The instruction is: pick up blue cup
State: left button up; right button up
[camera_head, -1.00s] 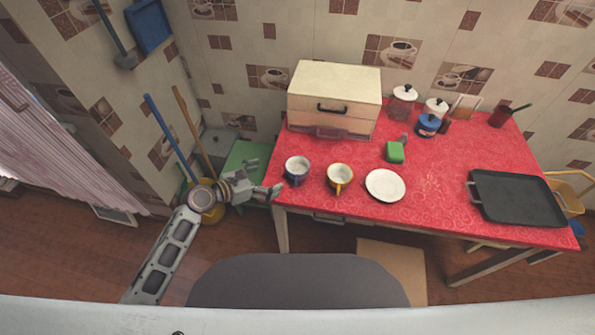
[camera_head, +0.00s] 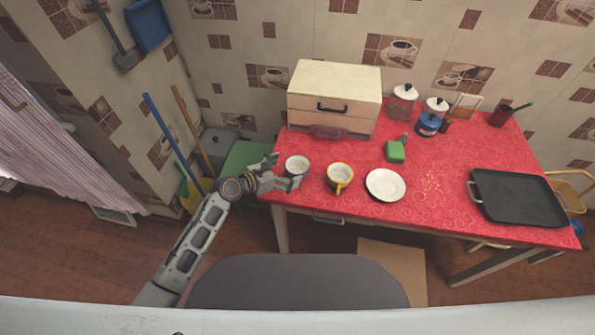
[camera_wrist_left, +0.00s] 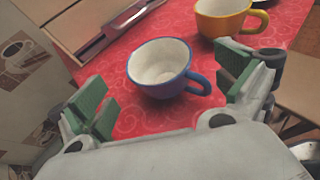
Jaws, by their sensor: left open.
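The blue cup (camera_head: 297,166) stands upright near the left end of the red counter, with a white inside. In the left wrist view the blue cup (camera_wrist_left: 158,68) sits just beyond and between the fingers, its handle toward the right finger. My left gripper (camera_head: 283,171) is at the counter's left edge, close beside the cup. Its green-padded fingers are spread wide and empty in the left wrist view (camera_wrist_left: 165,105). I cannot tell whether a finger touches the cup. My right gripper is not in view.
A yellow cup (camera_head: 339,175) stands right of the blue cup, also in the wrist view (camera_wrist_left: 226,18). A white plate (camera_head: 385,186), green object (camera_head: 396,152) and black tray (camera_head: 518,198) lie further right. A cream box (camera_head: 335,90) stands behind the cups. The red counter (camera_head: 430,215) is bare in front.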

aim_at(305, 163)
pick_arm(q)
jog(key=shift+w+d, duration=0.2)
jog(key=shift+w+d+f, duration=0.2)
jog(key=shift+w+d, duration=0.2)
jog(key=shift+x, duration=0.85)
jog(key=shift+w+d+f+b, duration=0.15)
jog(key=shift+w+d+b, duration=0.15)
jog(key=shift+w+d, duration=0.2)
jog(key=shift+d+f, duration=0.1)
jog(key=shift+d, duration=0.1)
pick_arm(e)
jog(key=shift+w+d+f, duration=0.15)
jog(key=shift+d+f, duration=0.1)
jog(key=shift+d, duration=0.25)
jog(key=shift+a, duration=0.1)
